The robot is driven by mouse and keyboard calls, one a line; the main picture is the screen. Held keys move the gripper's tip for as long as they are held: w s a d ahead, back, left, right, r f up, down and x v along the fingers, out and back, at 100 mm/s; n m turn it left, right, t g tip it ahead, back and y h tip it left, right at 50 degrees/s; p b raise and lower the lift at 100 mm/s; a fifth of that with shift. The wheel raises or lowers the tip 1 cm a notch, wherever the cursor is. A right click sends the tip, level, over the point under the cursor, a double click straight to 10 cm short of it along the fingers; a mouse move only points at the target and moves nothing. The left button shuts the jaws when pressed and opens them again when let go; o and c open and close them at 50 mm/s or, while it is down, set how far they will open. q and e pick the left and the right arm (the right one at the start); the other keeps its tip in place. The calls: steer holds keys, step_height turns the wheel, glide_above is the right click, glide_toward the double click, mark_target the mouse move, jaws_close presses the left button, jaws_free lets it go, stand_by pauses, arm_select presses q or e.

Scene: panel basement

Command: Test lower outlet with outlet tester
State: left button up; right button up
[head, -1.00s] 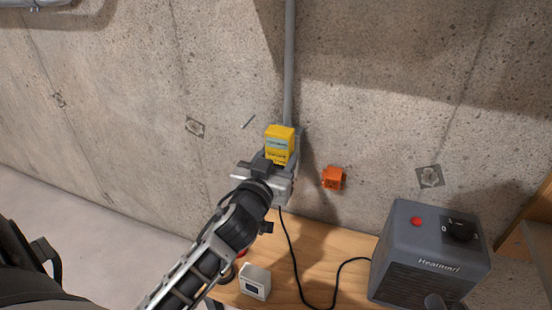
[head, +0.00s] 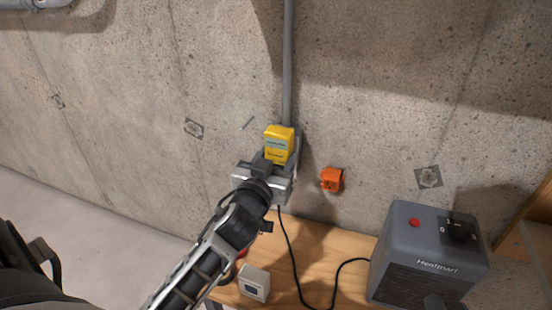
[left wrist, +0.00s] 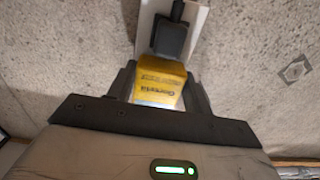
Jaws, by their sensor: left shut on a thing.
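A yellow outlet tester (head: 279,140) with a pale label is held by my left gripper (head: 270,163) against or just in front of the wall outlet, below a grey conduit. My left gripper is shut on the tester, which also shows between the fingers in the left wrist view (left wrist: 162,82). There a white outlet plate (left wrist: 147,22) and a dark plug (left wrist: 170,40) with a cord show beyond the tester. The outlet's sockets are hidden, and I cannot tell whether the tester's prongs are inserted. My right gripper is not in view.
A grey heater (head: 425,255) stands on the wooden bench (head: 315,255) at the right. A black cord (head: 290,245) runs down from the outlet area across the bench. A small white box (head: 254,282) sits at the bench's left. An orange item (head: 332,179) is at the wall.

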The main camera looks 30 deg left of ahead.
arm_select(q)
steer(key=shift+w, duration=0.1)
stand_by(0.8)
steer(key=o, duration=1.4)
